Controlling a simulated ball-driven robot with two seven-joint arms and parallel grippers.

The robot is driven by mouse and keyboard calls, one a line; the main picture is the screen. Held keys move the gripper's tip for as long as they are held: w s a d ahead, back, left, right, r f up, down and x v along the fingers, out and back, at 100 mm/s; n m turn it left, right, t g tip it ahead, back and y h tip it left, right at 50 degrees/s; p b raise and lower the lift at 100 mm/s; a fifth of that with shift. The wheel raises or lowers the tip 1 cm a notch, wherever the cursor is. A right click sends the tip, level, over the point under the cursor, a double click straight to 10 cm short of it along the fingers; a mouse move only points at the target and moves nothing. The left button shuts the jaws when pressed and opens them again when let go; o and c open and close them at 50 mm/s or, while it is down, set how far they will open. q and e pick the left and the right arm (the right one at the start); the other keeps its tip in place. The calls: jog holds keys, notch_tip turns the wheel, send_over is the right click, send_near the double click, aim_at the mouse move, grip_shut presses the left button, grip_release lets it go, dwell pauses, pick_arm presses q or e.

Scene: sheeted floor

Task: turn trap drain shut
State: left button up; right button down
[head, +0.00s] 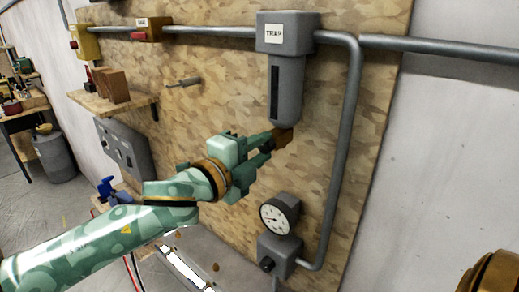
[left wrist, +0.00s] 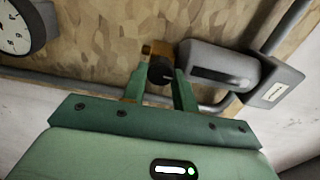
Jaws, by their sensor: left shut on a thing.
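The trap (head: 287,85) is a grey upright housing with a dark slot and a TRAP label, fixed to the wood panel. It also shows in the left wrist view (left wrist: 205,55), lying sideways there. At its lower end is the drain, a small brass fitting (head: 284,138) with a dark knob (left wrist: 160,71). My left gripper (head: 273,141) reaches it from the left and is shut on the drain knob; its fingers (left wrist: 161,80) stand on either side of the knob. The fingers hide part of the drain. My right gripper is not in view.
A grey pipe (head: 345,150) runs down right of the trap to a round gauge (head: 279,214) on a grey block (head: 280,255). A wooden shelf (head: 115,103) with brown blocks and a wall peg (head: 184,82) are to the left.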

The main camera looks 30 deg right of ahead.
pick_arm(q)
jog(key=o, duration=1)
jog(key=shift+w, duration=0.1)
jog(key=shift+c, duration=0.2)
jog(key=b+v, duration=0.5)
jog(key=v, duration=1.1)
jog(key=shift+a, duration=0.2)
